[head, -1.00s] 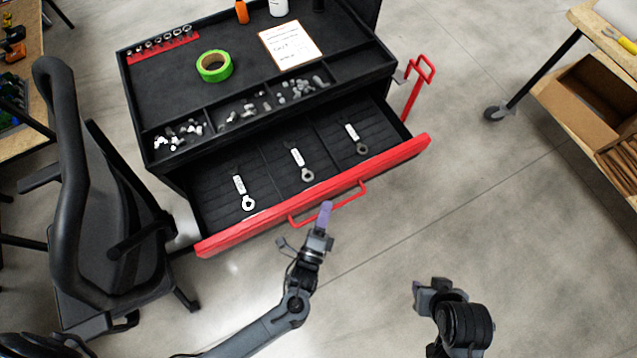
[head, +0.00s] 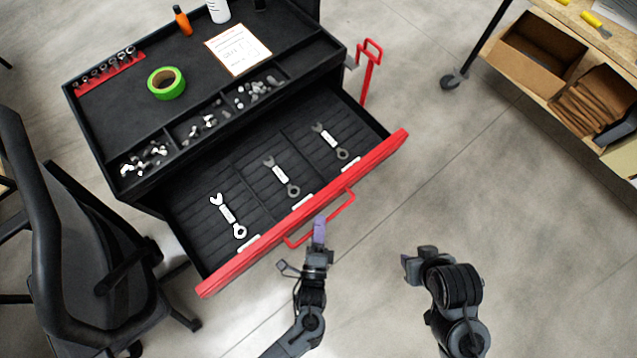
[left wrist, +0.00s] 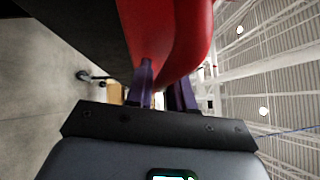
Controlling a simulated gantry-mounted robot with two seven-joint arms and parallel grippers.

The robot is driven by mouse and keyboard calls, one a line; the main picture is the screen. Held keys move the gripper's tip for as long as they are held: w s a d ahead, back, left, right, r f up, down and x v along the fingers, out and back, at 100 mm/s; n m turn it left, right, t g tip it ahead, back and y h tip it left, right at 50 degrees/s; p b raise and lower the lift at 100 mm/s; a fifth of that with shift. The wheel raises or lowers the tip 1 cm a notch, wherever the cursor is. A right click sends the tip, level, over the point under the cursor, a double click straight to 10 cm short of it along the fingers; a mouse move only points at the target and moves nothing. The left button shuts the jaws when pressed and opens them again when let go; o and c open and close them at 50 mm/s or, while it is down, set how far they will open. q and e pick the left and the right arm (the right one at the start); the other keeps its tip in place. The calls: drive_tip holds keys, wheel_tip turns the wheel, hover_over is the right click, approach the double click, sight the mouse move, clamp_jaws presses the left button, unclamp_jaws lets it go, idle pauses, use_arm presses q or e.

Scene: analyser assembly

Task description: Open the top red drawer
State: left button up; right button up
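The red-fronted drawer (head: 310,215) under the top of the black tool cabinet (head: 118,115) is pulled well out, with its dark inside exposed. Its red bar handle (head: 345,203) is on the front; red drawer parts also show close up in the left wrist view (left wrist: 165,35). My left gripper (head: 319,230) is at the handle. In the left wrist view its purple fingers (left wrist: 165,90) lie on either side of the red handle and seem shut on it; the contact is partly hidden. My right gripper (head: 412,265) is off to the right, away from the drawer; its fingers are unclear.
Three wrenches lie in the drawer, one being a wrench at left (head: 228,215). Green tape (head: 166,83) and a paper sheet (head: 238,48) lie on top. A black chair (head: 70,230) stands close at left. A bench with cardboard boxes (head: 540,45) is at right; the floor between is clear.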

use_arm(q)
drive_tip(key=shift+o, duration=1)
drive_tip(key=shift+s, duration=0.1)
drive_tip(key=s+f, duration=0.1)
drive_tip(key=s, duration=0.9)
drive_tip(key=shift+s+a+f+p, duration=0.2)
drive_tip(key=shift+s+f+p, duration=0.05)
drive_tip(key=shift+p, duration=0.05)
